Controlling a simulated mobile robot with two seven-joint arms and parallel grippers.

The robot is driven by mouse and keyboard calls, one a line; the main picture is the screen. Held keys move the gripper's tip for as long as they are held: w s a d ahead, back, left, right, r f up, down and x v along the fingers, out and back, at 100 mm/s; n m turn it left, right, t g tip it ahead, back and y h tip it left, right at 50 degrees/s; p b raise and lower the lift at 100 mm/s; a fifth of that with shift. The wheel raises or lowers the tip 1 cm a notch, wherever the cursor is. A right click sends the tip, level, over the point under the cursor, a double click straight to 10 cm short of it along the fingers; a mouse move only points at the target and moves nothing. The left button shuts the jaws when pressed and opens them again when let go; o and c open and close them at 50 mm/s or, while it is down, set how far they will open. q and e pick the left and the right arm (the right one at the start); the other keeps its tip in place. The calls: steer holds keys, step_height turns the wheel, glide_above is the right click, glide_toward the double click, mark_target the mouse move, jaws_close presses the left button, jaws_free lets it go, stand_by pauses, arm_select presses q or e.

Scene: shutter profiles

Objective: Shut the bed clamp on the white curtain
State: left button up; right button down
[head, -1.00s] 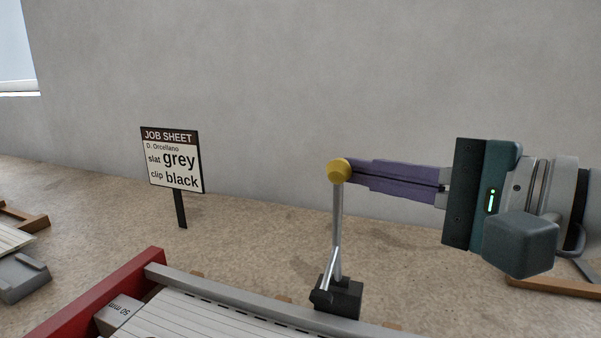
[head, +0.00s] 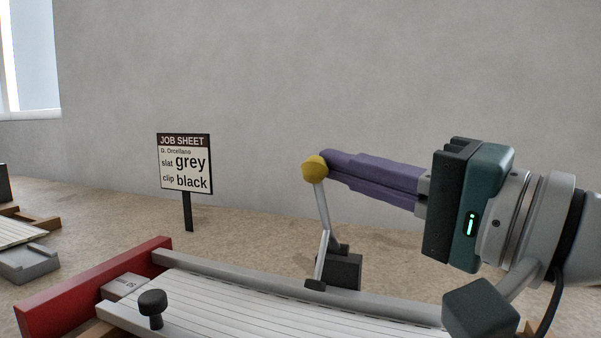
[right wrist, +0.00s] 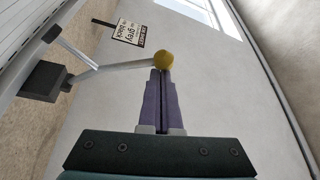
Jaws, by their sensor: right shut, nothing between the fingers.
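The bed clamp has a black base (head: 340,271), a metal lever (head: 323,207) and a yellow ball knob (head: 314,167). The lever stands up, leaning left. A thin arm ends in a dark pad (head: 315,285) at the far edge of the white curtain (head: 235,310); I cannot tell whether it touches. My right gripper (head: 328,160) is shut and empty, its purple fingertips against or just beside the knob. The right wrist view shows the fingertips (right wrist: 161,72) at the knob (right wrist: 163,60), with the clamp base (right wrist: 45,80) at the left. My left gripper is out of view.
A grey rail (head: 240,281) runs behind the curtain, with a red end bar (head: 80,290) at its left. A black knob (head: 152,303) stands over the slats. A job sheet sign (head: 184,165) reads slat grey, clip black. The wall behind is bare.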

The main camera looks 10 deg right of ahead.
steer(key=s+a+f+n+b, duration=0.1)
steer(key=s+f+b, duration=0.1)
steer(key=f, duration=0.3)
steer(key=s+a+f+n+y+b, duration=0.1)
steer(key=s+a+f+n+b, duration=0.1)
steer(key=s+f+b, duration=0.1)
steer(key=shift+a+f+b, duration=0.2)
steer(key=shift+f+b, duration=0.65)
steer(key=shift+b, duration=0.1)
steer(key=shift+t, duration=0.3)
steer(key=b+v, duration=0.1)
steer(key=v, duration=0.9)
steer(key=shift+y, duration=0.3)
steer(key=shift+w, duration=0.15)
